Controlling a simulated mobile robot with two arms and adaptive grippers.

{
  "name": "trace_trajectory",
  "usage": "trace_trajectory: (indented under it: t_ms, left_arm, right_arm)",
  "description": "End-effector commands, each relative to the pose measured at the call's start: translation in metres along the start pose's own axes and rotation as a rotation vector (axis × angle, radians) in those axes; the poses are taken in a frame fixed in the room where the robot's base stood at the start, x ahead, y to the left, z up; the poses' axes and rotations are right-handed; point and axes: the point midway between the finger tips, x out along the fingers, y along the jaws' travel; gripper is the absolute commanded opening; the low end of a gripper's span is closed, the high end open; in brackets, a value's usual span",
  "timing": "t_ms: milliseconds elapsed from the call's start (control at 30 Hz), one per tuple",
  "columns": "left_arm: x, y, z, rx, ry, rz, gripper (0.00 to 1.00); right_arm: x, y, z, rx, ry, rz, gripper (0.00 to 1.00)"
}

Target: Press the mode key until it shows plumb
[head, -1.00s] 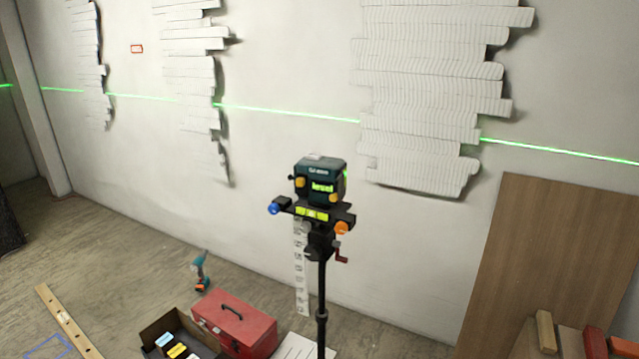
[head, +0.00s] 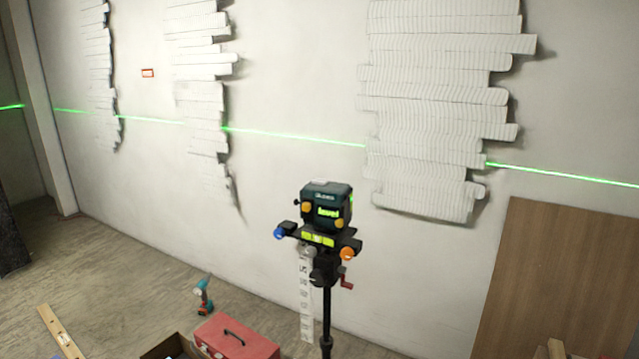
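A dark teal laser level (head: 325,202) stands on a black tripod (head: 326,320) in the middle of the head view. Its lit display (head: 327,212) reads "level" in green letters. A yellow-green bubble vial (head: 318,239) sits below the body, with a blue knob (head: 280,233) on the left and an orange knob (head: 348,253) on the right. Small orange-yellow parts show on the front beside the display; I cannot tell which is the mode key. A green laser line (head: 290,135) runs across the wall. Neither of my grippers is in view.
White ribbed wall reliefs (head: 425,110) hang on the pale wall. A red toolbox (head: 236,340), a teal drill (head: 203,296) and a wooden level (head: 60,332) lie on the floor at the left. A brown panel (head: 560,270) leans at the right.

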Motion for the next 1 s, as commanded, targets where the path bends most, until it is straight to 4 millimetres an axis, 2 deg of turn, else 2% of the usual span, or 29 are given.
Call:
trace_trajectory:
  t_ms: [133,433,1000]
  left_arm:
    - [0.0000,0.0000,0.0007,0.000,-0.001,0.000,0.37]
    - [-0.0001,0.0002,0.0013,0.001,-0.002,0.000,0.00]
    - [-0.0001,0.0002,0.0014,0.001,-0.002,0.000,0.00]
  right_arm:
    - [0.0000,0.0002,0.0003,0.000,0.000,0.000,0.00]
    - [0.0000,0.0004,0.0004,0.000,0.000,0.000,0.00]
    - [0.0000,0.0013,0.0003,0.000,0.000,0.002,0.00]
